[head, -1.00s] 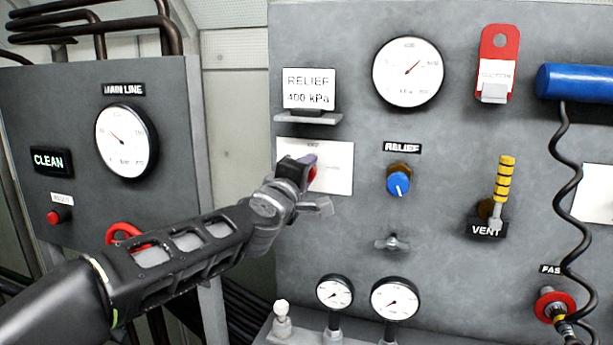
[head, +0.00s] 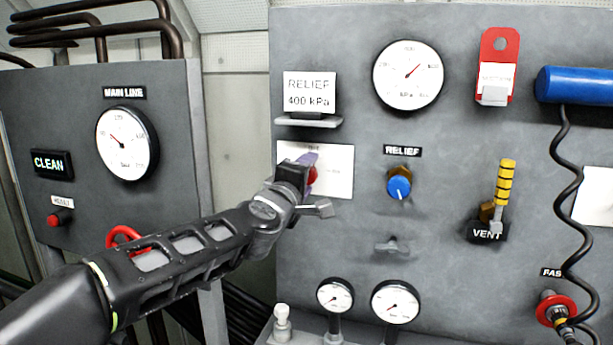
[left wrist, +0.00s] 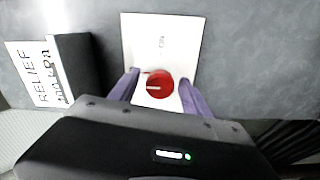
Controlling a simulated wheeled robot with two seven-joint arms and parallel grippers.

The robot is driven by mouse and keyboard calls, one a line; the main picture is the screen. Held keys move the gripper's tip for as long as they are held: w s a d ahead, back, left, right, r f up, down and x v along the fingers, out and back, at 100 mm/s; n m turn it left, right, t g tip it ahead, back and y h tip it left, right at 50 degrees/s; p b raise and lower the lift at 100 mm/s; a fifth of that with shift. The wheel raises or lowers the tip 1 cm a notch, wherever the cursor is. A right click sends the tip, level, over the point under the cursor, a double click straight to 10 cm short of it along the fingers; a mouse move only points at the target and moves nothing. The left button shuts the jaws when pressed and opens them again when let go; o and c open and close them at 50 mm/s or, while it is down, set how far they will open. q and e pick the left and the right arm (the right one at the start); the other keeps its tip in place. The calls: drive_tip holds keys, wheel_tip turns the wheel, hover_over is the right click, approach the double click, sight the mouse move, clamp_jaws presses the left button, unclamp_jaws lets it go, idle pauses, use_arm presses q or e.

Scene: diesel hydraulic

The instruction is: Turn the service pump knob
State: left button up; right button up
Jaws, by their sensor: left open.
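The service pump knob is a round red knob (left wrist: 159,84) on a white plate (left wrist: 133,31) in the left wrist view. A white pointer line shows on its face. In the head view the red knob (head: 312,174) is mostly hidden behind my left gripper (head: 308,165), and its white plate (head: 338,170) shows around it. In the left wrist view the purple fingers of my left gripper (left wrist: 159,92) are open, one on each side of the knob, with gaps between them and it. Whether the fingertips reach the knob's depth I cannot tell. My right gripper is out of view.
A shelf with a RELIEF 400 kPa card (head: 309,92) sits just above the plate. To the right are a blue relief knob (head: 399,187), a wing-shaped handle (head: 391,246) and a yellow-striped vent lever (head: 504,190). Two small gauges stand below.

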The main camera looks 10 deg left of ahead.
use_arm(q)
drive_tip(key=s, duration=0.7)
drive_tip(key=shift+s+a, duration=0.25)
drive_tip(key=shift+s, duration=0.1)
